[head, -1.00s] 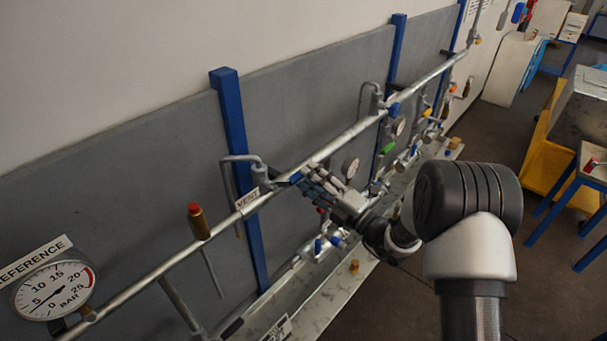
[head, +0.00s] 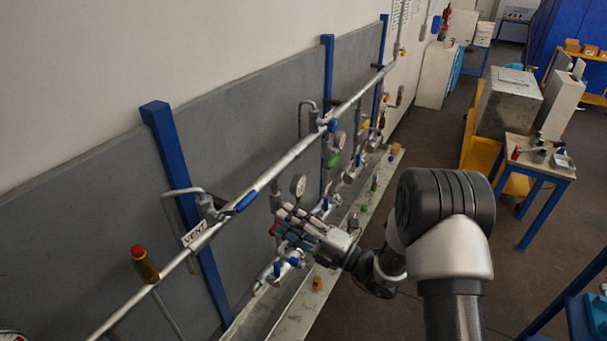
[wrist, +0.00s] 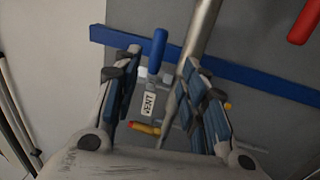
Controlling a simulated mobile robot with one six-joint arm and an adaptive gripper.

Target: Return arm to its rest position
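My gripper (head: 287,224) is in the middle of the head view, held out toward the pipe rack and in front of the lower valves. In the wrist view my gripper (wrist: 160,95) has its two blue-padded fingers spread wide apart, with nothing held between them. Beyond the fingers, the wrist view shows the VENT tag (wrist: 149,104) and a blue valve handle (wrist: 157,50). The head view shows the VENT tag (head: 201,235) and the blue handle (head: 246,201) on the upper pipe, left of my gripper. My arm reaches in from the lower right.
The long upper pipe (head: 290,155) runs along the grey wall panel (head: 85,215). Gauges such as this one (head: 298,184) and several valves sit below it. A red-capped brass fitting (head: 145,263) is at left. The floor right of my arm is clear up to a blue-legged table (head: 540,170).

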